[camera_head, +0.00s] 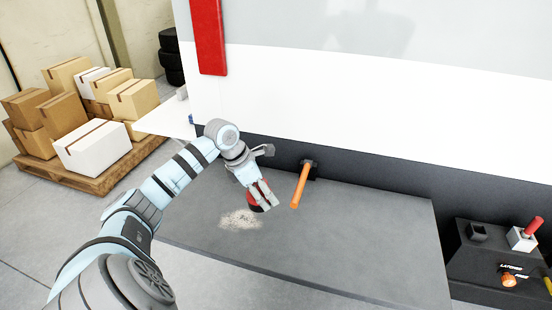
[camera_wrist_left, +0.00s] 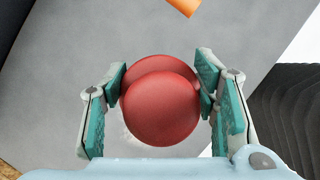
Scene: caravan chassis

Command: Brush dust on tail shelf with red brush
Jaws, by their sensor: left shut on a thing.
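My left gripper (camera_head: 262,196) is shut on the red brush (camera_head: 254,203), above the grey tail shelf (camera_head: 345,230). In the left wrist view, the brush (camera_wrist_left: 160,105) shows as a round red top between the teal finger pads of the gripper (camera_wrist_left: 160,108); its bristles are hidden. A pale patch of dust (camera_head: 240,219) lies on the shelf just below and left of the brush in the head view. Some dust shows at the brush's edge in the left wrist view. I cannot tell whether the brush touches the shelf. My right gripper is not in view.
Boxes on a pallet (camera_head: 85,172) stand at the left. The shelf's right part is clear.

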